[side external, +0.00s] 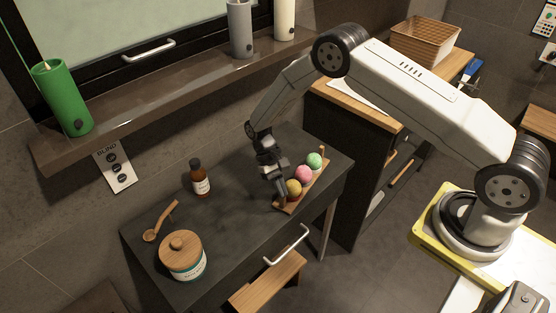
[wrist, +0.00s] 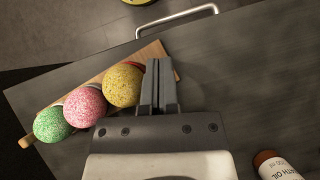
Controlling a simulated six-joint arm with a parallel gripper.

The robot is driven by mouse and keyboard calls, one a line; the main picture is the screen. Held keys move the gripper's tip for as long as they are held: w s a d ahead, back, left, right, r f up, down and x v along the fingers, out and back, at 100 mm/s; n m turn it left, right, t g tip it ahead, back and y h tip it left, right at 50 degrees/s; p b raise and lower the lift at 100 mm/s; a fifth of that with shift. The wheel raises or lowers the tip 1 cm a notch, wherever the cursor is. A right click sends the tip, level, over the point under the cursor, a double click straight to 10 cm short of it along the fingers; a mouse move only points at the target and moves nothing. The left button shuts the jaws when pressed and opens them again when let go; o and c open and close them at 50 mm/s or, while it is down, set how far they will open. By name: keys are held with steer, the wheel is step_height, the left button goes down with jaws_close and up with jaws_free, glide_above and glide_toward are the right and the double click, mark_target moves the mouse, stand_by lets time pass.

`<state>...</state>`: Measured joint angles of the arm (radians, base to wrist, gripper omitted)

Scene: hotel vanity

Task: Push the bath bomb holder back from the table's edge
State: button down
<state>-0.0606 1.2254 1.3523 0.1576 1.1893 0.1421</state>
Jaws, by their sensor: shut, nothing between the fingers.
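The bath bomb holder (side external: 316,186) is a wooden board carrying a green, a pink and a yellow bath bomb in a row. It lies at the right part of the dark table (side external: 229,222), close to its edge. In the wrist view the holder (wrist: 152,52) runs diagonally, with the yellow ball nearest my fingers. My gripper (side external: 281,192) is shut and empty, pointing down beside the yellow-ball end. In the wrist view my gripper's fingertips (wrist: 160,66) overlap that end of the board; I cannot tell whether they touch it.
A metal handle (side external: 287,246) sits on the table's front. The tabletop between bottle and holder is clear.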

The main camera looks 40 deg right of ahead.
steer(key=shift+w+d+f, duration=0.1)
steer(key=shift+w+d, duration=0.25)
steer(key=shift+w, duration=1.3)
steer(key=shift+w+d+f, duration=0.15)
steer(key=shift+w+d, duration=0.2)
steer(key=shift+w, duration=1.25)
steer(key=shift+w+d+f, duration=0.1)
steer(key=shift+w+d, duration=0.25)
steer(key=shift+w, duration=1.3)
steer(key=shift+r, duration=0.1)
steer(key=shift+r, duration=0.65)
